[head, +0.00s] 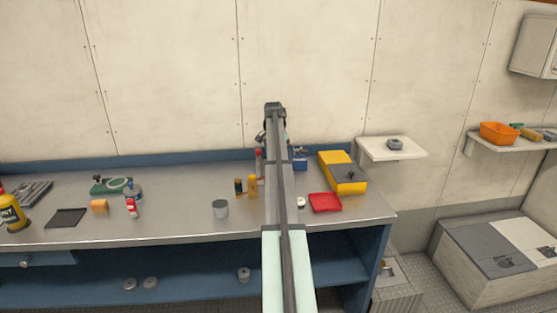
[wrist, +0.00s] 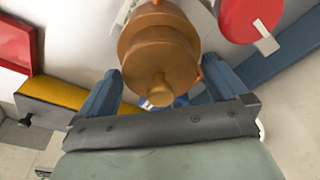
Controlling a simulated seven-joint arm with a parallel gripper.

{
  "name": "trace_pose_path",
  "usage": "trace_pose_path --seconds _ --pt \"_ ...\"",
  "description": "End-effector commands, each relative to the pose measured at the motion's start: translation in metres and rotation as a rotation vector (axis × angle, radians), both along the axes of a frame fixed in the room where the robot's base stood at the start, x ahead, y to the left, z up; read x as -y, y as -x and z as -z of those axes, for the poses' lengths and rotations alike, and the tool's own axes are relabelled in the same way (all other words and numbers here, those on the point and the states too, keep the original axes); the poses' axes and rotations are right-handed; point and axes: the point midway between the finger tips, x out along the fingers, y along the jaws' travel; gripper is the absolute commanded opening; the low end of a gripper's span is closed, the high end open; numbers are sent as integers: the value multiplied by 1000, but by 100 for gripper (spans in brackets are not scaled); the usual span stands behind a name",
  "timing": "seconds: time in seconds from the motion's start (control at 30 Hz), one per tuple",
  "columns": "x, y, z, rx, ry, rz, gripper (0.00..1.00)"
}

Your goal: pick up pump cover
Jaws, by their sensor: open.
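A bronze-coloured, stepped round piece with a central knob, which looks like the pump cover (wrist: 157,45), fills the upper middle of the wrist view. My gripper (wrist: 161,72) is open, with one blue finger on each side of this piece. I see no clear contact between the fingers and the piece. In the head view my arm reaches over the grey workbench (head: 180,210) toward its back edge. The arm hides the bronze piece and most of the gripper there.
A yellow case (head: 346,185) and a red tray (head: 325,203) sit right of my arm. A red-topped container (head: 258,158) stands close on its left; a red round top (wrist: 245,14) shows beside the bronze piece.

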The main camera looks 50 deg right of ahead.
Motion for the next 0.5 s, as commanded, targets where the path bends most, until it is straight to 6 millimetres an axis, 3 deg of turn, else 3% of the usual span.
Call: trace_pose_path --seconds 0.3,0.5 --pt "1 0 7 0 0 -1 99" --pt "1 0 7 0 0 -1 80"
